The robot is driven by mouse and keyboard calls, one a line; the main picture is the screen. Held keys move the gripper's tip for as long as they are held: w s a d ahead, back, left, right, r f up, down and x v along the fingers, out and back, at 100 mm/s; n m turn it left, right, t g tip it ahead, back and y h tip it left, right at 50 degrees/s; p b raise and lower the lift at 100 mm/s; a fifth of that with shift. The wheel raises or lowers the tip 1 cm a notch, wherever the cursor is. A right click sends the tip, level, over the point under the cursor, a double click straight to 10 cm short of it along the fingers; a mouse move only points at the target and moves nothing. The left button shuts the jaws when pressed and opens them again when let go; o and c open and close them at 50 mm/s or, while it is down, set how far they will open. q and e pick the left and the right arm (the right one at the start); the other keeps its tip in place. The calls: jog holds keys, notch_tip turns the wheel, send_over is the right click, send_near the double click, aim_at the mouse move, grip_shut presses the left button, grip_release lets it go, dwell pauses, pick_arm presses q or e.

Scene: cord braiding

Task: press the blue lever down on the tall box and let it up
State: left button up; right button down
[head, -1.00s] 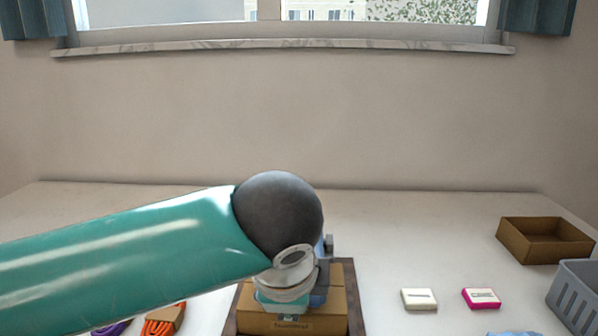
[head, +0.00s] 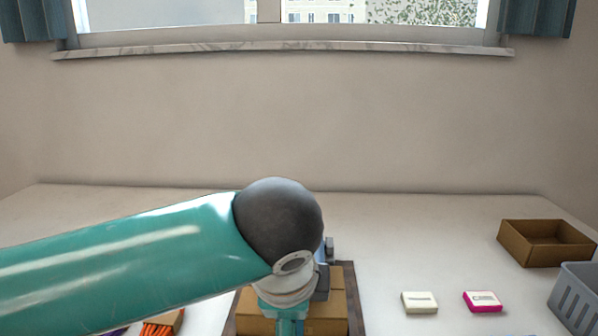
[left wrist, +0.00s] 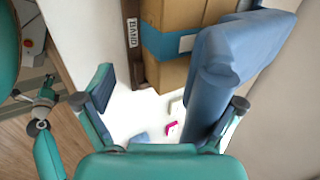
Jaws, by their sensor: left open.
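A cardboard box (head: 325,312) stands in a dark tray at the bottom middle of the head view, largely behind my left arm. In the left wrist view, brown cardboard (left wrist: 172,75) with a blue band shows at the top. A thick bent blue piece (left wrist: 215,75), seemingly the lever, is close to the camera. My left gripper (left wrist: 165,100) is open, and the blue piece lies in front of its right finger; contact cannot be told. In the head view the left gripper (head: 290,322) is cut off by the bottom edge. Teal jointed parts, seemingly my right gripper (left wrist: 42,125), show at the left.
A white box (head: 419,302) and a pink box (head: 484,301) lie right of the tray. An open brown box (head: 545,243) and a grey basket (head: 577,295) stand at far right. Orange cord (head: 160,328) lies at lower left. The back of the table is clear.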

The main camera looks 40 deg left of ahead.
dwell(0.3)
pick_arm(q)
notch_tip(320, 180, up, 15)
jog(key=p, duration=1.5)
